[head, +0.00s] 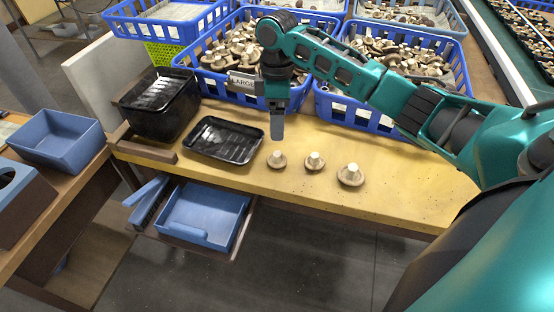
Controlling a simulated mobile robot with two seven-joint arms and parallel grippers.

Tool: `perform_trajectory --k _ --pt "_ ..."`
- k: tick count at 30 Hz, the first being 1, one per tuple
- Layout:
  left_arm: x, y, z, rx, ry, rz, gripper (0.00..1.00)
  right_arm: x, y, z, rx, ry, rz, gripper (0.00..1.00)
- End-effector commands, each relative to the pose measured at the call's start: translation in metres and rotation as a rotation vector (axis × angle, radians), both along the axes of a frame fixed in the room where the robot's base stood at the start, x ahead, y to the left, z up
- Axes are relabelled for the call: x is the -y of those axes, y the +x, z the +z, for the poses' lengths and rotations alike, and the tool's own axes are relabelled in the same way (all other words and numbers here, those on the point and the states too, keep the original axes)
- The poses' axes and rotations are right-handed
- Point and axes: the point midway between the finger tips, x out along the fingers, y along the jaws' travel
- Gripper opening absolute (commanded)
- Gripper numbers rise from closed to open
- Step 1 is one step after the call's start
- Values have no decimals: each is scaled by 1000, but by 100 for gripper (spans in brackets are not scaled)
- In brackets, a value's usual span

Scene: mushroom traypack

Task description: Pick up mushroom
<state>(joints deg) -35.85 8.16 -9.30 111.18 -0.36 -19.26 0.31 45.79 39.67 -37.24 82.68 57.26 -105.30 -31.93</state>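Three mushrooms lie stem up in a row on the yellow table (400,193): a left mushroom (277,160), a middle mushroom (314,163) and a right mushroom (351,176). My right gripper (277,137) points down just behind and above the left mushroom, apart from it in the picture. Its fingers are seen edge-on, one covering the other, so its opening is hidden. No mushroom shows at its fingertips. A black tray (224,140) lies left of the mushrooms and looks empty. My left gripper is out of view.
Blue crates full of mushrooms, a left crate (215,92) and a right crate (380,118), stand behind the table's clear strip. A stack of black trays (160,100) stands at the left. A blue bin (205,215) sits below the front edge.

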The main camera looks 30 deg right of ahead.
Motion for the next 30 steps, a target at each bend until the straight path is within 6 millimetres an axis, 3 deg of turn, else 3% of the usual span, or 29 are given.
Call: perform_trajectory --k 4,12,20,30 --pt "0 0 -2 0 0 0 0 8 4 1 -8 3 -3 85" --pt "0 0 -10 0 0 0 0 6 0 -49 -8 3 -5 85" --pt "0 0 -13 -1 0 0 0 4 -1 -71 -5 3 -3 85" --pt "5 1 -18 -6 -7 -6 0 -3 -5 -115 -6 2 -4 85"
